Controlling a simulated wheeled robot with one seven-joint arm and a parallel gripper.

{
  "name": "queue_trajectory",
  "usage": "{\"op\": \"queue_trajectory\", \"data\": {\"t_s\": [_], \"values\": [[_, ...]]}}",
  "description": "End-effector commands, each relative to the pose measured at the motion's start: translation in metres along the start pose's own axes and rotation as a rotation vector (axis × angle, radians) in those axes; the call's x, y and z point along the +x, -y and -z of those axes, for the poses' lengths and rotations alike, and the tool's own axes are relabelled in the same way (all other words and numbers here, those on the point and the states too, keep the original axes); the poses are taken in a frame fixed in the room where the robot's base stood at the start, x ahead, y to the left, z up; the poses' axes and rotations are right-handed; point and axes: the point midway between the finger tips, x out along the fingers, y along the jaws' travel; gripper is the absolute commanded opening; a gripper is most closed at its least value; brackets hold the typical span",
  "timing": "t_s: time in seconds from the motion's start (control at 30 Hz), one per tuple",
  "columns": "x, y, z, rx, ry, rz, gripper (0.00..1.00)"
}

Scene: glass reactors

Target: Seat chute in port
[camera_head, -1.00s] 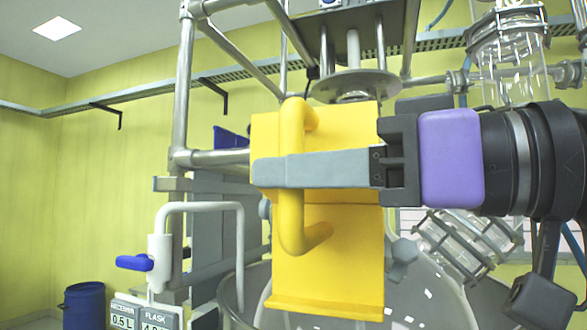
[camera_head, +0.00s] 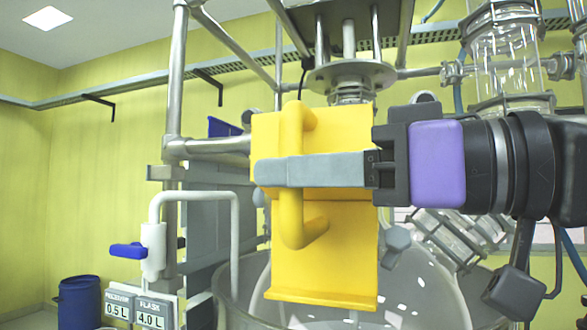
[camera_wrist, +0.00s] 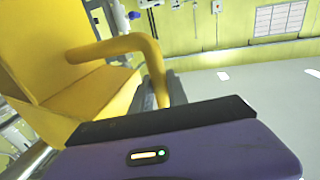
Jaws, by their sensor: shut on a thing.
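The yellow chute (camera_head: 325,255) is held up in front of the reactor in the head view, upright, with its handle (camera_head: 292,215) facing me. My gripper (camera_head: 300,170) reaches in from the right and its grey finger lies across the handle; it is shut on the handle. In the wrist view the chute (camera_wrist: 50,45) fills the upper left and the handle (camera_wrist: 150,60) curves behind the purple gripper body. The reactor vessel (camera_head: 245,290) stands behind and below the chute. The port is not distinguishable; the chute hides part of the reactor top.
A steel frame (camera_head: 175,90) rises left of the chute. A white pipe with a blue-handled valve (camera_head: 128,250) and a display reading 0.5 L and 4.0 L (camera_head: 135,310) stand at lower left. A blue drum (camera_head: 78,303) is on the floor. Glassware (camera_head: 505,65) hangs at upper right.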

Motion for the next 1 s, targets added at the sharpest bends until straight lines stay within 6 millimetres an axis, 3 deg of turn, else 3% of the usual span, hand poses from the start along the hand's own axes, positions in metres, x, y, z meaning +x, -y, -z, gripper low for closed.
{"op": "queue_trajectory", "data": {"t_s": [1.0], "values": [[0.002,-0.015,-0.013,-0.002,-0.003,-0.001,0.0]]}}
